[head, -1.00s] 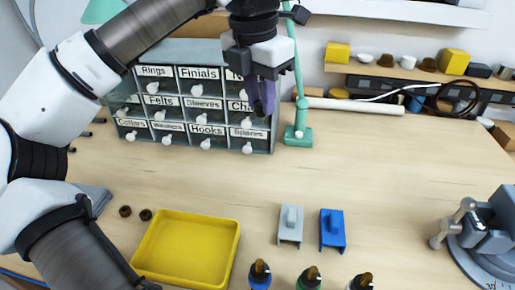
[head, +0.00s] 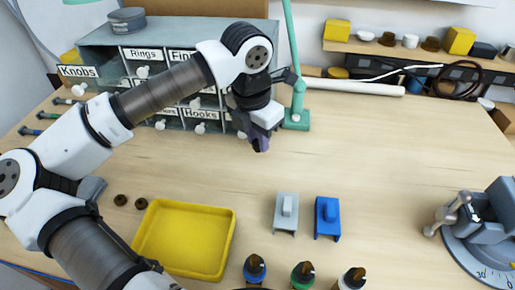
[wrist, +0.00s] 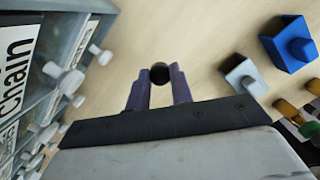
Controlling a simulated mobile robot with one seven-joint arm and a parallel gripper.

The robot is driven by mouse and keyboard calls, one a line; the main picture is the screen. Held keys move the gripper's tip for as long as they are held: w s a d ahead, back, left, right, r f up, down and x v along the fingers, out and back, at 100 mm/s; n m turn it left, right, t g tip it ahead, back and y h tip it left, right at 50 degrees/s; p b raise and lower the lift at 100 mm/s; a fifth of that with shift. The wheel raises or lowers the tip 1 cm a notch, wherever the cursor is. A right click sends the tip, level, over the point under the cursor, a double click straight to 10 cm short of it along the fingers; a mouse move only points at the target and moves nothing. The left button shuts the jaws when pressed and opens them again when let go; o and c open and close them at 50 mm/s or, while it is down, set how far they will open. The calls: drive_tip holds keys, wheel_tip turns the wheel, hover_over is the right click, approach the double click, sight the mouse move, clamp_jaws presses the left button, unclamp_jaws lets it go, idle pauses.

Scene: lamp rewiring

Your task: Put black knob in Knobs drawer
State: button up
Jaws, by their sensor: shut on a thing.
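My gripper (head: 262,146) is above the bench, in front of the right side of the drawer cabinet (head: 190,38). In the wrist view its purple fingers are shut on the round black knob (wrist: 160,72), held between the fingertips. The knob cannot be made out in the head view. The Knobs drawer (head: 77,72) is at the cabinet's top left. Its labelled front stands forward of the Rings drawer front, so it appears pulled out. Its inside cannot be seen clearly. My gripper is well to the right of it.
My arm crosses in front of the cabinet. A green lamp stand (head: 297,118) stands close to the right of my gripper. A yellow tray (head: 187,270), a grey block (head: 286,213), a blue block (head: 328,218) and a vise (head: 485,235) are on the bench. The bench middle is clear.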

sight(257, 148)
wheel_tip(257, 148, down, 5)
drive_tip(key=shift+r+p, duration=0.15)
drive_tip(key=shift+p, duration=0.25)
drive_tip(key=shift+f+b, duration=0.25)
drive_tip(key=shift+b, duration=0.1)
drive_tip(key=o, duration=0.9)
drive_tip(key=shift+o, duration=0.2)
drive_tip(key=shift+r, duration=0.15)
